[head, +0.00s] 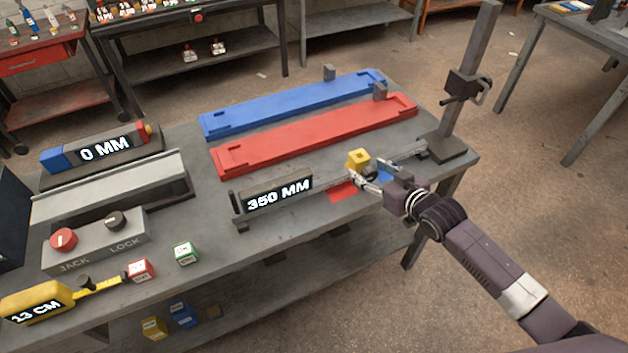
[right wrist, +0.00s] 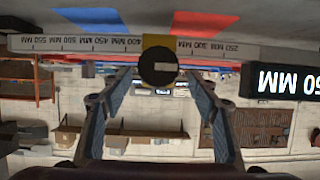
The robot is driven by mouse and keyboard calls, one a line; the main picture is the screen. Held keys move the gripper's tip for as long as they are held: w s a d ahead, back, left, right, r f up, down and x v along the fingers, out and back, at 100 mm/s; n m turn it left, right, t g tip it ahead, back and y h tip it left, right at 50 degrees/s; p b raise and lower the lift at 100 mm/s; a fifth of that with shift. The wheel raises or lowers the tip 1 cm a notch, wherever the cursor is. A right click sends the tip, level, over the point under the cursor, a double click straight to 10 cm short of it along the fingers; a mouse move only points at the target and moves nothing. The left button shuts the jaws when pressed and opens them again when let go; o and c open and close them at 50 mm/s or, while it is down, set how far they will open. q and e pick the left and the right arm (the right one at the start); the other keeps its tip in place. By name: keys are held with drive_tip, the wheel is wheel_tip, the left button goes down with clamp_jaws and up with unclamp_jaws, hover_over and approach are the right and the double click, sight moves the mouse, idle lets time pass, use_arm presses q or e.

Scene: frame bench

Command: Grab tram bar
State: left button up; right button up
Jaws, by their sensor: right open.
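The tram bar (head: 317,187) lies along the front of the bench. Its dark display block (head: 278,194) reads 350 MM, and a yellow slider (head: 358,160) stands on the bar. In the right wrist view the bar's printed scale (right wrist: 95,44) runs across the upper part, with the yellow slider (right wrist: 160,41) and its round dark knob (right wrist: 158,67). My right gripper (head: 368,181) is open at the slider's near side. In the wrist view the knob appears between the fingertips (right wrist: 160,76); contact cannot be told. My left gripper is not in view.
Red (head: 320,136) and blue (head: 290,105) rails lie behind the bar. A dark post (head: 467,90) stands at the bench's right end. A jack/lock box (head: 95,240), a 0 MM gauge (head: 102,150) and small cubes (head: 186,253) are at left.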

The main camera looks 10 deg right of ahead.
sight(364, 163)
drive_tip(key=shift+w+a+r+p, duration=0.1)
drive_tip(key=shift+w+a+p, duration=0.1)
drive_tip(key=shift+w, duration=0.25)
drive_tip(key=shift+w+a+r+p, duration=0.1)
drive_tip(key=shift+w+a+p, duration=0.1)
drive_tip(key=shift+w, duration=0.2)
drive_tip(key=x, duration=0.2)
drive_tip(key=shift+w+d+f, duration=0.1)
drive_tip(key=shift+w+f, duration=0.25)
drive_tip(key=shift+w, duration=0.05)
drive_tip(key=shift+w+f, duration=0.15)
drive_tip(key=shift+w, duration=0.15)
drive_tip(key=c, duration=0.7)
clamp_jaws()
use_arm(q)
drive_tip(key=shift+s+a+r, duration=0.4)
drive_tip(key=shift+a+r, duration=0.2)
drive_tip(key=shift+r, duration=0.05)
use_arm(e)
drive_tip(key=shift+w+r, duration=0.2)
